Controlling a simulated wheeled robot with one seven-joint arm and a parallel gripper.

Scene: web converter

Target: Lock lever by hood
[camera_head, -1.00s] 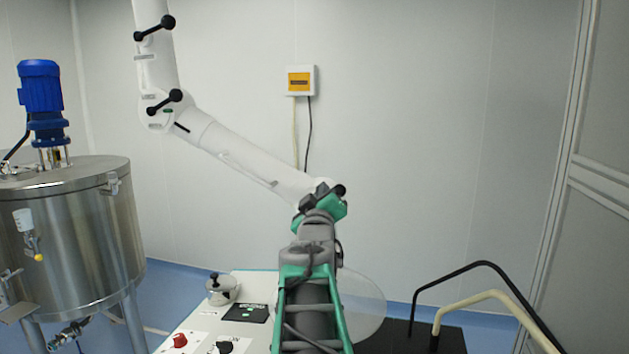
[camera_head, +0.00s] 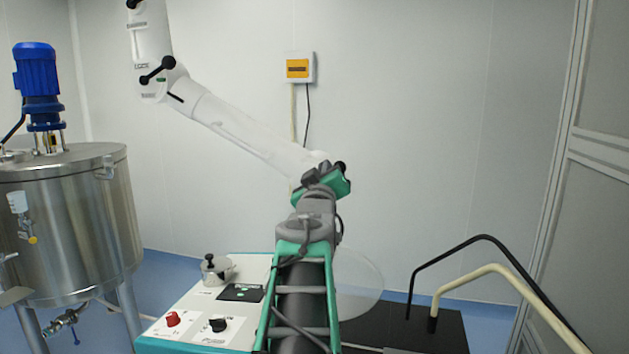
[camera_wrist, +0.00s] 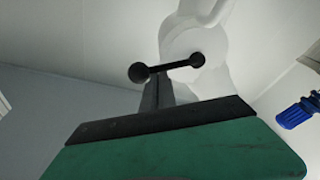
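A white jointed arm (camera_head: 240,127) comes down from the upper left and ends behind my gripper. The clear round hood (camera_head: 358,285) is below its lower end, partly hidden by my arm. A dark knob (camera_head: 340,167) shows at that lower end; the rest of any lever there is hidden. My gripper (camera_head: 318,172), dark and green, overlaps this end; its fingers are not clear and contact cannot be told. In the wrist view, a black ball-ended lever (camera_wrist: 168,67) stands on a white joint, beyond a green block with a dark edge.
A control panel (camera_head: 190,310) with knobs and a small pot (camera_head: 217,268) lies lower left. A steel tank (camera_head: 65,220) with a blue motor (camera_head: 37,85) stands left. Black and cream bent rails (camera_head: 490,240) rise at the right. A yellow-fronted box (camera_head: 298,68) hangs on the wall.

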